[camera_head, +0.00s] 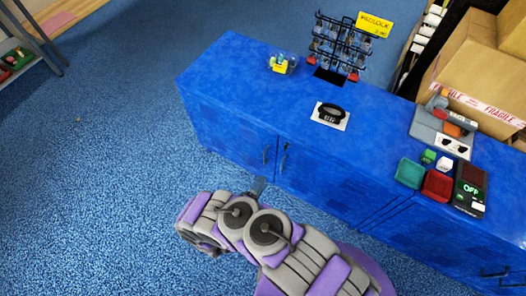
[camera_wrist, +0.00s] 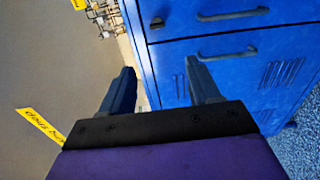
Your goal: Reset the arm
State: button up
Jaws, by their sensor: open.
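My grey and purple arm reaches in from the bottom of the head view, in front of the blue cabinet (camera_head: 235,128). Only a small dark tip of my gripper (camera_head: 259,186) shows there, beside the cabinet's front near the door handles. In the wrist view my gripper (camera_wrist: 160,82) is open, its two dark fingers spread apart with nothing between them. The blue cabinet front (camera_wrist: 235,75) with its handles and vent slots lies beyond the fingers, on the right of that view. I cannot tell how near the fingers are to it.
On the cabinet top stand a padlock rack (camera_head: 340,45), a black ring-shaped item on a white card (camera_head: 331,114), a green tray (camera_head: 409,173), a red tray (camera_head: 437,185) and a dark device reading OFF (camera_head: 470,188). Cardboard boxes (camera_head: 485,75) stand behind. Blue carpet (camera_head: 110,150) at left is clear.

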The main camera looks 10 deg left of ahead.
jog(key=shift+w, duration=0.1)
jog(key=w+a+r+m+g+y, duration=0.25)
jog(key=w+a+r, duration=0.2)
jog(key=w, duration=0.35)
jog(key=w+a+r+m+g+y, duration=0.25)
jog(key=w+a+r+m, duration=0.2)
jog(key=w, duration=0.35)
jog(key=w+d+r+m+g+y, duration=0.1)
jog(key=d+r+g, duration=0.15)
jog(key=r, duration=0.65)
jog(key=w+d+r+m+g+y, duration=0.1)
jog(key=d+r+g+y, duration=0.15)
jog(key=r, duration=0.65)
jog(key=s+d+r+m+g, duration=0.2)
jog(key=s+d+r+g, duration=0.2)
jog(key=s+d+r, duration=0.9)
jog(key=s+d+r+m+g, duration=0.1)
jog(key=s+d, duration=0.3)
jog(key=s, duration=0.5)
jog(key=s+d+r+m+g+h, duration=0.1)
jog(key=s+d+r, duration=0.3)
jog(key=s, duration=0.5)
jog(key=s+d+r+m+g+h, duration=0.1)
jog(key=s+d+r+g, duration=0.1)
jog(key=s+d, duration=0.4)
jog(key=s, duration=0.4)
jog(key=shift+r+g, duration=0.25)
jog(key=shift+g, duration=0.15)
